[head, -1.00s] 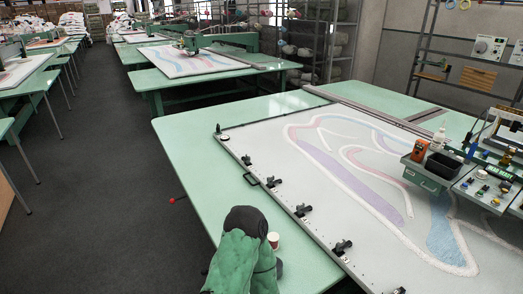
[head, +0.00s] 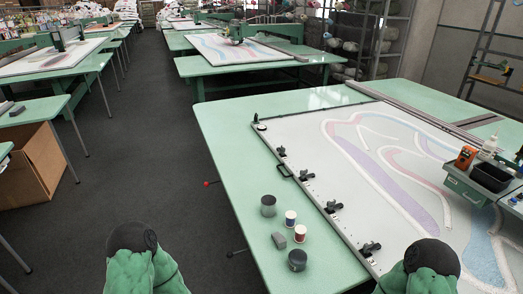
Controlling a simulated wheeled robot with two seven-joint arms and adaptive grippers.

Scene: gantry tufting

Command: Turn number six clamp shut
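A tufting frame (head: 345,190) lies on the pale green table at the right. Black clamps sit along its left edge: a far one (head: 281,151), then another (head: 306,175), another (head: 333,206) and a near one (head: 369,248). I see no readable numbers, so I cannot tell which is number six. Whether each clamp lever is open or shut is too small to judge. Green, black-capped parts of my two arms show at the bottom left and bottom right. Neither gripper is in view. My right arm hides part of the frame's near left edge.
On the green table top (head: 235,150) stand a grey jar (head: 268,206), a white-and-blue spool (head: 290,217), a red-and-white spool (head: 299,233), a grey block (head: 279,240) and a dark jar (head: 297,260). A red-knobbed lever (head: 207,183) sticks out left. Floor aisle is clear.

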